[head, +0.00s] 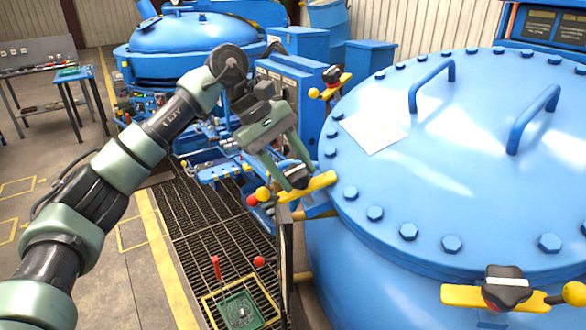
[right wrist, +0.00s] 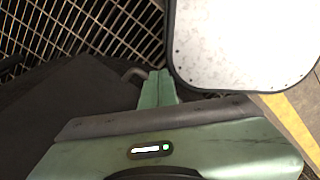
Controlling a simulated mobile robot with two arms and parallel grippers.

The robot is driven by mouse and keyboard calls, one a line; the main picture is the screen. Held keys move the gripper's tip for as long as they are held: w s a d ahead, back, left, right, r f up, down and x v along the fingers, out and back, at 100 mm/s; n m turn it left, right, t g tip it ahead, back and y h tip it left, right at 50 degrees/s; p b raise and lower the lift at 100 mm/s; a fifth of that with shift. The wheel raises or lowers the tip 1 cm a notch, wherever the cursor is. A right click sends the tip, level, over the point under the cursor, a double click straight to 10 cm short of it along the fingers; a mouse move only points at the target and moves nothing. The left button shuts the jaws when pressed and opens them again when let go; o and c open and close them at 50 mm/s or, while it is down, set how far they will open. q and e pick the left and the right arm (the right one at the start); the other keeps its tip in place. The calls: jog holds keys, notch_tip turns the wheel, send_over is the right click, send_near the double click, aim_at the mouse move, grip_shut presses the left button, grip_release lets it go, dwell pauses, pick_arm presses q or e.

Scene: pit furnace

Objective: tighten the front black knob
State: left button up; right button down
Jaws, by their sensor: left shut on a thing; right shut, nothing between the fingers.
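The big blue furnace lid (head: 450,150) has black knobs on yellow clamp bars around its rim. My left gripper (head: 297,168) is at the rim's left side, fingers pointing down, shut on a black knob (head: 296,180) above a yellow bar (head: 318,184). The fingers partly hide this knob. Another black knob (head: 507,284) sits on a yellow bar at the near right, with no gripper at it. A third black knob (head: 332,74) is at the far left rim. My right gripper (right wrist: 157,88) shows only in the right wrist view, shut and empty.
Blue bolts ring the lid, and a white paper (head: 374,130) lies on it. A floor grating (head: 210,220) and a green pedal box (head: 240,308) with red-tipped levers are left of the furnace. A white rounded panel (right wrist: 240,45) is close to my right gripper.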

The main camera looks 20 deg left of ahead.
pick_arm(q)
jog(key=shift+f+m, duration=0.1)
jog(key=shift+m, duration=0.6)
jog(key=o, duration=1.4)
jog(key=shift+d, duration=0.1)
jog(key=b+v, duration=0.1)
jog(key=v, duration=0.6)
jog(key=shift+r, duration=0.45)
